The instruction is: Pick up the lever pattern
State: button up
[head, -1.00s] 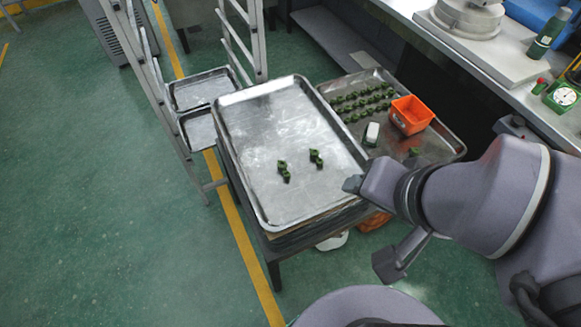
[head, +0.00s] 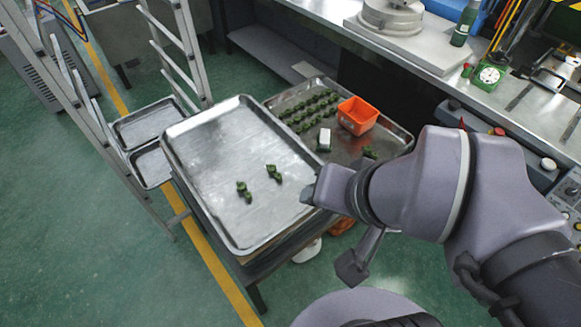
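Two small dark green wax patterns lie apart on the large metal tray (head: 205,150): a left one (head: 243,191) and a right one (head: 273,172). Several similar green pieces (head: 313,107) lie in rows on a second metal tray (head: 397,133) behind it, and a single green piece (head: 369,152) lies near that tray's right side. I cannot tell by shape which of these is the lever pattern. My arm reaches in from the right, its end at the front tray's right edge. Its fingers cannot be made out, and no held piece shows.
An orange bin (head: 357,116) and a small white block (head: 324,139) stand on the back tray. A ladder-like metal rack (head: 88,125) with smaller trays stands left. A bench (head: 425,70) with a green dial gauge (head: 489,76) runs along the back right. Most of the front tray is bare.

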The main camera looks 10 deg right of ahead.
aim_at(368, 150)
jog(key=i+l+z, duration=0.2)
jog(key=i+l, duration=0.8)
jog(key=l, duration=0.1)
